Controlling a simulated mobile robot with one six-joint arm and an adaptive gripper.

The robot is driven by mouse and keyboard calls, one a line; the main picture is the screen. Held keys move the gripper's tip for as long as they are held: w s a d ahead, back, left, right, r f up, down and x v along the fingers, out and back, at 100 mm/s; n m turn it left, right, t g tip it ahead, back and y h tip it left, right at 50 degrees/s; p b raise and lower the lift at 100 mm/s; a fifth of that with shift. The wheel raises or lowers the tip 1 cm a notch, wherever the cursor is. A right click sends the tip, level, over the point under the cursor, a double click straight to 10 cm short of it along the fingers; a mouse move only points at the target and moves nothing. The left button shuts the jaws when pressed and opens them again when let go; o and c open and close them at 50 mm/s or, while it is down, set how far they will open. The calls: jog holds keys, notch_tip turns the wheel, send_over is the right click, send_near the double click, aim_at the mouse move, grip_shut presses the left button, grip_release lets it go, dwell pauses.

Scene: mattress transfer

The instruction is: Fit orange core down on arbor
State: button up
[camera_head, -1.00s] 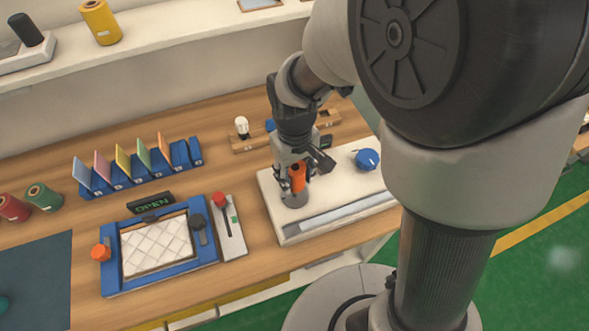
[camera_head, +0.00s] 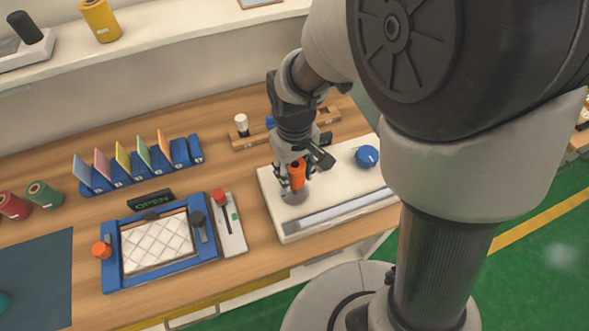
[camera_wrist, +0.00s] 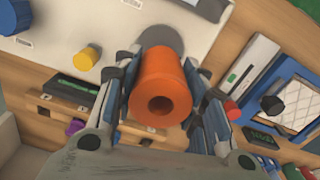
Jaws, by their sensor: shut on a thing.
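The orange core (camera_head: 297,174) is a hollow cylinder held between the fingers of my gripper (camera_head: 293,165). In the wrist view the core (camera_wrist: 161,88) sits between both fingers, with its round hole facing the camera. The core is over a grey round base (camera_head: 295,196) on the white bench unit; this base (camera_wrist: 160,38) also shows behind the core's far end in the wrist view. No arbor post is visible, and the core hides the middle of the base. I cannot tell whether the core touches the base or is around a post.
The white unit (camera_head: 350,165) carries a blue knob (camera_head: 367,156) on its right. Left of it are a small panel with a red knob (camera_head: 219,196) and a blue frame (camera_head: 110,262) holding a quilted white pad. A wooden rack (camera_head: 242,142) stands behind my gripper.

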aim_at(294, 184)
jog(key=shift+f+b, duration=2.05)
jog(key=shift+f, duration=0.8)
jog(key=o, duration=1.1)
notch_tip(294, 184, up, 12)
jog(key=shift+r, duration=0.1)
jog(key=s+d+r+m+t, duration=0.1)
jog(key=s+d+r, duration=0.1)
jog(key=s+d, duration=0.1)
jog(key=s+d+r+m+t, duration=0.2)
jog(key=s+d+r, duration=0.1)
jog(key=s, duration=0.3)
jog(key=s+d+r+m+t, duration=0.1)
jog(key=s+d+r+m, duration=0.1)
jog(key=s+d, duration=0.2)
jog(key=shift+s+d+r+t, duration=0.15)
jog(key=shift+s+d+t, duration=0.2)
jog(key=shift+d, duration=0.15)
